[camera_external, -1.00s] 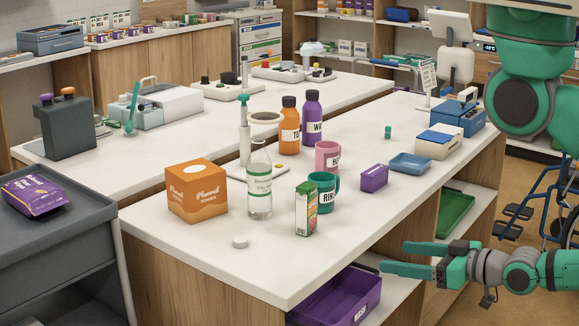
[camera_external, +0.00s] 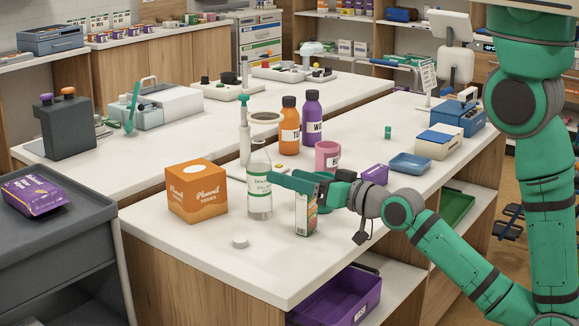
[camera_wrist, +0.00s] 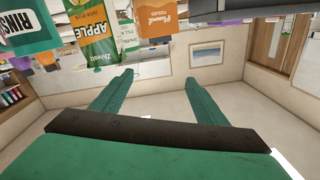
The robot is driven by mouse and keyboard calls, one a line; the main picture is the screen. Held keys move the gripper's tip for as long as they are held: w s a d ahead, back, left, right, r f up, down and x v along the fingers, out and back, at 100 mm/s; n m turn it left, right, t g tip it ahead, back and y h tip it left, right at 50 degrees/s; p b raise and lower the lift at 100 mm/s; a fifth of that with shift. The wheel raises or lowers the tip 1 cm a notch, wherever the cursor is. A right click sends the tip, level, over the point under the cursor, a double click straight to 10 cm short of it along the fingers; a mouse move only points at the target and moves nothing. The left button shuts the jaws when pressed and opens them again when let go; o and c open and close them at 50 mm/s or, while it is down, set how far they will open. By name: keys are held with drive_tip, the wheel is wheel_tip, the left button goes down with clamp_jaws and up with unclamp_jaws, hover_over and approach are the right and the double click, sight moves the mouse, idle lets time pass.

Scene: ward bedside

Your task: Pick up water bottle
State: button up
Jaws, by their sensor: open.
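A purple bottle (camera_external: 312,112) with a label starting "WA" stands upright on the counter, touching or close beside an orange bottle (camera_external: 289,130) labelled "TE". A clear bottle (camera_external: 259,205) with a green-and-white label stands nearer the front. My gripper (camera_external: 284,181) is open and points left over the front of the counter, above the juice carton (camera_external: 307,218). Its fingertips appear close to the clear bottle; I cannot tell whether they touch. In the wrist view my gripper (camera_wrist: 162,72) shows spread fingers with nothing between them. The purple bottle is not identifiable there.
An orange tissue box (camera_external: 196,192) and a white cap (camera_external: 240,242) are left of the carton. A pink mug (camera_external: 327,154), purple box (camera_external: 374,174) and blue tray (camera_external: 410,163) lie behind my gripper. A dispenser bottle (camera_external: 245,140) stands behind the clear bottle.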

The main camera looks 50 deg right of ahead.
drive_tip(key=w+d+r+n+g, duration=0.2)
drive_tip(key=w+d+r, duration=0.15)
drive_tip(key=w, duration=0.35)
drive_tip(key=n+g, duration=0.1)
drive_tip(key=g, duration=0.2)
approach(259, 175)
drive_tip(key=w+d+f, duration=0.1)
drive_tip(key=d, duration=0.1)
drive_tip(key=shift+x, duration=5.6)
drive_tip(key=shift+d+f, duration=0.1)
drive_tip(key=c, duration=1.3)
drive_tip(key=shift+r, duration=0.25)
